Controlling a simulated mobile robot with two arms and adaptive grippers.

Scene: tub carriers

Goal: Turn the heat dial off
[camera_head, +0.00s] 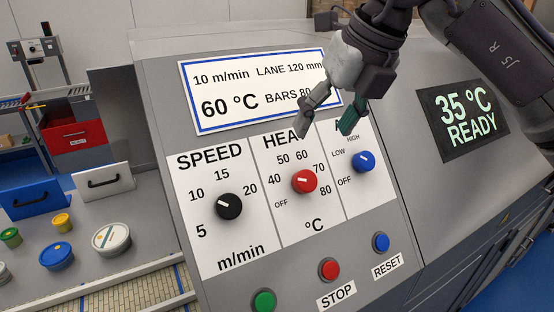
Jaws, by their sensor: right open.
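The red heat dial (304,181) is in the middle of the sloped control panel, under the word HEAT. Its pale mark points to the upper left, roughly toward the 40 and 50 labels; I cannot tell the exact setting. OFF is printed at its lower left. My right gripper (328,122) comes in from the top right. Its two fingers are spread and empty, above the heat dial and apart from it. It covers part of the HEAT heading and of the label above the blue dial. My left gripper is not in view.
A black speed dial (228,206) and a blue dial (364,162) flank the heat dial. Below are green (263,301), red STOP (329,269) and blue RESET (381,242) buttons. A screen (464,119) reads 35 °C READY. Tubs and a conveyor lie at left.

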